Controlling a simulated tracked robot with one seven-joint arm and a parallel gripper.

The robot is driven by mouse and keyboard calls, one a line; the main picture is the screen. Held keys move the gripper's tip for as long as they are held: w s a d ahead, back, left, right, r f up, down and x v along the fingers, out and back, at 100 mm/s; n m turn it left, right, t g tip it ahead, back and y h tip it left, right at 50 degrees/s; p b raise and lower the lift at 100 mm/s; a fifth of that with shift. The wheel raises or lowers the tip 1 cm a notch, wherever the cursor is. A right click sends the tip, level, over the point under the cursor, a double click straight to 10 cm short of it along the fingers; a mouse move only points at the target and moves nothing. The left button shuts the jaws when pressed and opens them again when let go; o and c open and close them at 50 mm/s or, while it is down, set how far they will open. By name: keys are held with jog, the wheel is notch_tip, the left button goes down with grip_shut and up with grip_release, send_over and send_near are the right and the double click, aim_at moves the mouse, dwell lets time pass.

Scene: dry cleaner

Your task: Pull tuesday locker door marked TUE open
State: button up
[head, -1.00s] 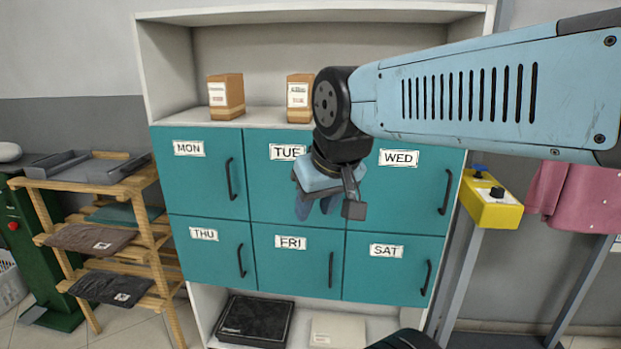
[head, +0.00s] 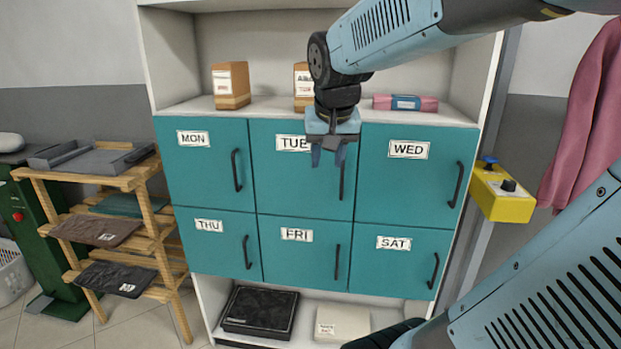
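The teal locker door marked TUE (head: 290,185) is in the top row, between the MON door (head: 205,170) and the WED door (head: 405,190). It looks closed. Its dark vertical handle (head: 342,180) is on the door's right side, its upper part hidden by my gripper. My gripper (head: 327,162) points down in front of the upper right of the TUE door and covers the end of its label. Its two fingers look spread, with nothing seen between them. I cannot tell whether a finger touches the handle.
The THU (head: 205,250), FRI (head: 290,262) and SAT (head: 385,270) doors are closed below. Boxes and a pink roll (head: 420,104) sit on the shelf above. A wooden rack (head: 85,182) stands left; a yellow control box (head: 503,200) stands right.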

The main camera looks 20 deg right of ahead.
jog(key=w+d+f+m+g+h, duration=0.2)
jog(key=w+d+m, duration=0.3)
jog(key=w+d, duration=0.65)
send_over(340, 196)
jog(key=shift+t, duration=0.3)
jog(key=f, duration=1.3)
jog(key=shift+w+d, duration=0.25)
grip_shut()
